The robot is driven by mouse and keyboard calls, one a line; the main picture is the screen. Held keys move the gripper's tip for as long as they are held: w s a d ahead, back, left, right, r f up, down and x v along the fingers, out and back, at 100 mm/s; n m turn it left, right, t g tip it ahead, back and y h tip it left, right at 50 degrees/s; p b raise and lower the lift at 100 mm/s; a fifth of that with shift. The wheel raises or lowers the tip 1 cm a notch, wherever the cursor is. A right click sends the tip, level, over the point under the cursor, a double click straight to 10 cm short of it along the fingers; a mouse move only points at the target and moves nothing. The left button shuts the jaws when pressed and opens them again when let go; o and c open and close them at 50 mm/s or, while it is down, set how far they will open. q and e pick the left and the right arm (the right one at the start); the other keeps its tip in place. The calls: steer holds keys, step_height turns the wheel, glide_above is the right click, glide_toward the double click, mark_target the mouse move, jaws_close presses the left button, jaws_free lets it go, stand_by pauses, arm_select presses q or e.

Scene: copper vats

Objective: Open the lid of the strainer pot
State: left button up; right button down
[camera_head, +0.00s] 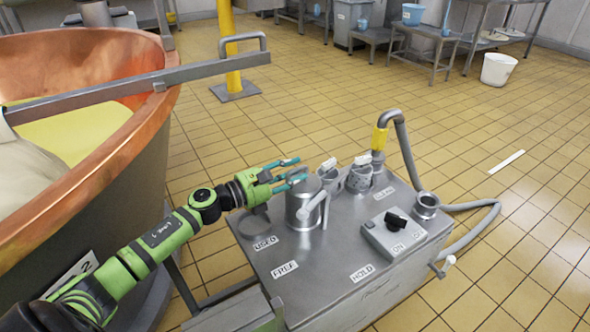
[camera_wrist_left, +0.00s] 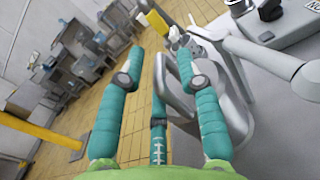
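The strainer pot (camera_head: 299,212) is a grey metal pot standing on the steel machine top, with its lid (camera_head: 303,186) on it as far as I can see. A pale bar-like handle (camera_head: 315,199) sticks out on its right side. In the left wrist view the teal fingers (camera_wrist_left: 158,62) are spread, and a grey metal body, likely the pot (camera_wrist_left: 237,100), is partly hidden behind the right finger. I cannot tell whether they touch. My right gripper is not in view.
The steel machine top (camera_head: 320,262) carries labels and a switch box (camera_head: 394,232). Two small strainer cups (camera_head: 359,179) stand behind the pot. A hose pipe (camera_head: 404,145) rises at the back right. A copper vat (camera_head: 110,150) stands left of my arm.

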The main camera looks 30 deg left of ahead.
arm_select(q)
steer(key=shift+w+d, duration=0.25)
steer(key=shift+w, duration=0.15)
steer(key=shift+c, duration=0.4)
jaws_close()
steer(key=shift+w+a+r, duration=0.1)
steer(key=shift+a, duration=0.05)
